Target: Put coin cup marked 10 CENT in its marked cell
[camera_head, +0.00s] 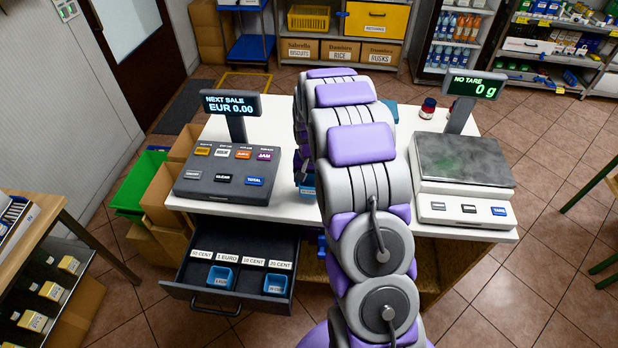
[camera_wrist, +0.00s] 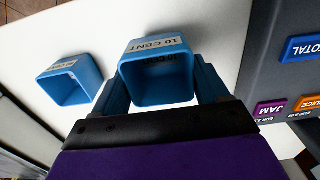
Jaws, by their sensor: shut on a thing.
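The blue cup marked 10 CENT (camera_wrist: 160,90) sits between the two fingers of my gripper (camera_wrist: 163,78), which is shut on it over the white counter. In the head view my arm hides most of the gripper; a bit of a blue cup (camera_head: 308,190) shows beside it near the counter's front edge. The open drawer (camera_head: 228,301) below has label strips. The cell marked 10 CENT (camera_head: 250,276) looks empty. Blue cups stand in the 1 EURO cell (camera_head: 221,277) and the 20 CENT cell (camera_head: 275,284). Another blue cup (camera_wrist: 68,82) is on the counter beside the held one.
The cash register (camera_head: 228,172) stands on the left of the white counter (camera_head: 295,212), above the drawer. A scale (camera_head: 465,170) stands on the right. A red-lidded jar (camera_head: 428,107) is at the back. Cardboard boxes (camera_head: 160,197) and a green crate (camera_head: 137,185) are left of the counter.

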